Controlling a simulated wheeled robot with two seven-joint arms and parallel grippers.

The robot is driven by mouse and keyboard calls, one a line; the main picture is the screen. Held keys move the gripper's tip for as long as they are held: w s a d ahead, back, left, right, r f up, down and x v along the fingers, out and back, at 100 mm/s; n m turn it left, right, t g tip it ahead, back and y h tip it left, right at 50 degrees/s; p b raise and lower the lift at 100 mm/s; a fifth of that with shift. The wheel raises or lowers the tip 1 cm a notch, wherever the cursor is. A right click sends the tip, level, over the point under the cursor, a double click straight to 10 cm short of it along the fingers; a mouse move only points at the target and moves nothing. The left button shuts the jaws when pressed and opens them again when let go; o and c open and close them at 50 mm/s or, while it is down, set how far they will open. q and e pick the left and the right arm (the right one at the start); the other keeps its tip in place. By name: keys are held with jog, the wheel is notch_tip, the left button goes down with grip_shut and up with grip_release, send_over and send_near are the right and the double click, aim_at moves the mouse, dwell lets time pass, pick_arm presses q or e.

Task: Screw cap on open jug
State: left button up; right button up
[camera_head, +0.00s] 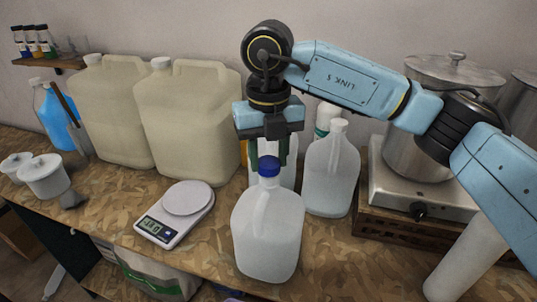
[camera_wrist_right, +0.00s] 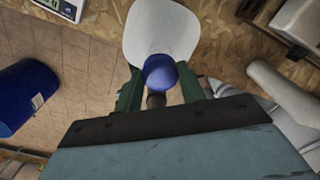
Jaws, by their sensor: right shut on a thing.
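A translucent white jug (camera_head: 268,235) with a handle stands upright near the table's front edge. A blue cap (camera_head: 269,167) is at the top of its neck; whether it is seated or just above the opening, I cannot tell. My right gripper (camera_head: 269,158) points down from above, its green fingers shut on the cap. The right wrist view shows the cap (camera_wrist_right: 160,73) between the fingertips (camera_wrist_right: 158,90), with the jug (camera_wrist_right: 160,35) beyond it. The cap and fingers hide the jug's mouth. My left gripper is in neither view.
Another translucent jug (camera_head: 331,175) stands just behind on the right, with more bottles behind my gripper. A kitchen scale (camera_head: 176,213) is to the left, large beige canisters (camera_head: 190,120) behind it. A hot plate (camera_head: 420,190) with a steel pot (camera_head: 415,150) is at the right.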

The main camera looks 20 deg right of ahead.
jog(key=shift+f+b, duration=1.1)
jog(key=shift+b, duration=0.2)
dwell(2.2)
jog(key=m, duration=0.3)
jog(key=shift+f+m+b, duration=0.1)
jog(key=shift+m+b, duration=0.25)
jog(key=shift+m, duration=1.05)
jog(key=shift+s, duration=0.1)
jog(key=m, duration=0.2)
jog(key=shift+m+b, duration=0.3)
jog(key=m, duration=0.3)
